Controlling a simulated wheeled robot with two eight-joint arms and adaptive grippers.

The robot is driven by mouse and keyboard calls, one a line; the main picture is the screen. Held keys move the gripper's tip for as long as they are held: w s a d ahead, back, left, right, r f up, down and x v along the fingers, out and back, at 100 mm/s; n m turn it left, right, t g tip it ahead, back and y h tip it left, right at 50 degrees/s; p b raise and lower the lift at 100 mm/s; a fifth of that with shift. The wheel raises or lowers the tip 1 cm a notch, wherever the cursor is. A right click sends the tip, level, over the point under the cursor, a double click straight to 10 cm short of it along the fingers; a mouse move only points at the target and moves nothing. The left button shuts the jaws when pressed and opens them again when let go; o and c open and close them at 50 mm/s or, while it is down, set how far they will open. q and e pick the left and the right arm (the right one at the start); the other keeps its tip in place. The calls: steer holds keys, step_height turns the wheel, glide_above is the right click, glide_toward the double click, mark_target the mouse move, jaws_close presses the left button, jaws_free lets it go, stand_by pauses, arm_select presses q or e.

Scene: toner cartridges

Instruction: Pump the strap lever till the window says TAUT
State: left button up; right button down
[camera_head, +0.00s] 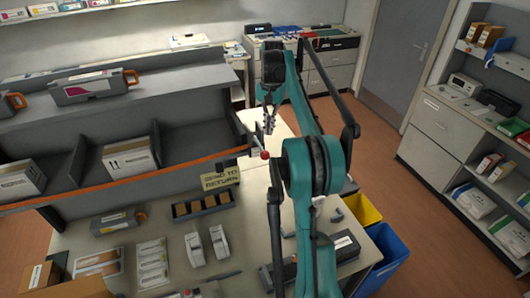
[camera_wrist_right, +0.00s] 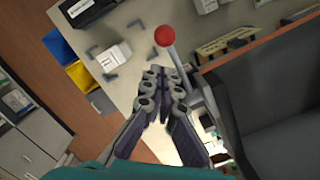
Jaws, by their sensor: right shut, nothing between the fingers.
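The strap lever is a thin rod with a red ball knob (camera_head: 265,154) at the right end of the grey shelf unit. The knob also shows in the right wrist view (camera_wrist_right: 164,35), where the rod runs down past the fingers toward the shelf's side. My right gripper (camera_head: 268,123) is shut and empty, just behind the knob in the head view. In the wrist view its fingertips (camera_wrist_right: 163,79) lie close beside the rod; I cannot tell whether they touch it. I cannot make out the window or any word in it. My left gripper is not in view.
The grey shelf unit (camera_head: 190,164) holds white boxes and a toner cartridge (camera_head: 95,87). The table beneath carries cartridges, cards and small boxes. Yellow (camera_head: 362,209) and blue (camera_head: 391,247) bins stand off its right side.

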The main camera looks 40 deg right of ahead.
mark_target(265, 152)
steer(key=shift+w+d+r, duration=0.1)
steer(key=shift+d+r, duration=0.05)
steer(key=shift+r, duration=0.9)
steer(key=shift+d+r, duration=0.1)
steer(key=shift+r, duration=0.95)
steer(key=a+p, duration=0.1)
steer(key=p, duration=0.2)
steer(key=s+a+f+p, duration=0.1)
steer(key=p, duration=0.1)
steer(key=s+a+p, duration=0.1)
steer(key=p, duration=0.2)
steer(key=shift+a+f+p, duration=0.1)
steer(key=shift+f+p, duration=0.15)
steer(key=shift+p, duration=0.05)
steer(key=shift+f, duration=0.1)
steer(key=shift+s+a+f+b, duration=0.1)
steer(key=shift+a+f+b, duration=0.05)
steer(key=shift+f+b, duration=1.3)
steer(key=shift+s+a+f+b, duration=0.15)
steer(key=shift+f+b, duration=0.7)
steer(key=shift+f, duration=1.1)
steer(key=shift+w, duration=0.1)
